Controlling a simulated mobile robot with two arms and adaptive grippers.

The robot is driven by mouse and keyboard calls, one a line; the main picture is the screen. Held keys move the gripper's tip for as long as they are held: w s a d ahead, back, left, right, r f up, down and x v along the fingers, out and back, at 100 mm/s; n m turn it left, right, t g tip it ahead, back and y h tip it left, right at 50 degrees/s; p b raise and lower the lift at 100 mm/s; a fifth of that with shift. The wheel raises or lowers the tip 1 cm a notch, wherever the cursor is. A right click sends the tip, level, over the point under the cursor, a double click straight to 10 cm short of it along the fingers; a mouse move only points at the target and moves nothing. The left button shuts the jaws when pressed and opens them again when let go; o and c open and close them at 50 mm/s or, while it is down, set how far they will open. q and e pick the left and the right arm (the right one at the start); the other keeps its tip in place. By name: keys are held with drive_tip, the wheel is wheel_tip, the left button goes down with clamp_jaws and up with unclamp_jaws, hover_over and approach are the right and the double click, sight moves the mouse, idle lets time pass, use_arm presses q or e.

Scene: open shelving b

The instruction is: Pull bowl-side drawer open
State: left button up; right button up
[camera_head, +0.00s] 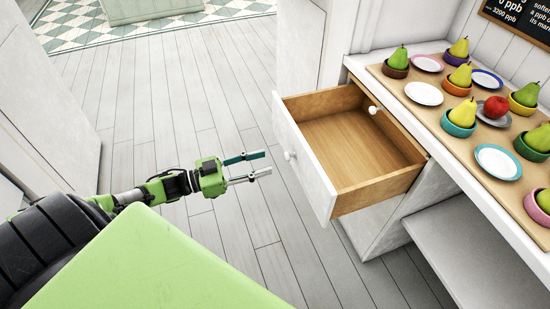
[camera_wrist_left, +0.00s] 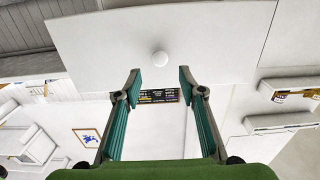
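The drawer (camera_head: 305,164) of the white cabinet stands pulled well out, showing its bare, empty wooden inside. Its white front panel carries a round white knob (camera_head: 290,155). In the left wrist view the drawer front (camera_wrist_left: 215,40) faces me, with the knob (camera_wrist_left: 160,58) centred just beyond the fingertips. My left gripper (camera_head: 266,162) is open, its two fingers apart with nothing between them. It is a short way left of the knob and not touching it. The fingers also show apart in the left wrist view (camera_wrist_left: 160,78). My right gripper is not in view.
Bowls with pears, such as a teal one (camera_head: 459,122), and several plates stand on a tan board (camera_head: 455,143) on the counter. A second white knob (camera_head: 373,110) shows near the drawer's back. A lower shelf (camera_head: 480,255) is bare. The floor (camera_head: 235,225) around my gripper is clear.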

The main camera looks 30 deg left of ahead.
use_arm(q)
drive_tip(key=v, duration=0.5)
idle(0.4)
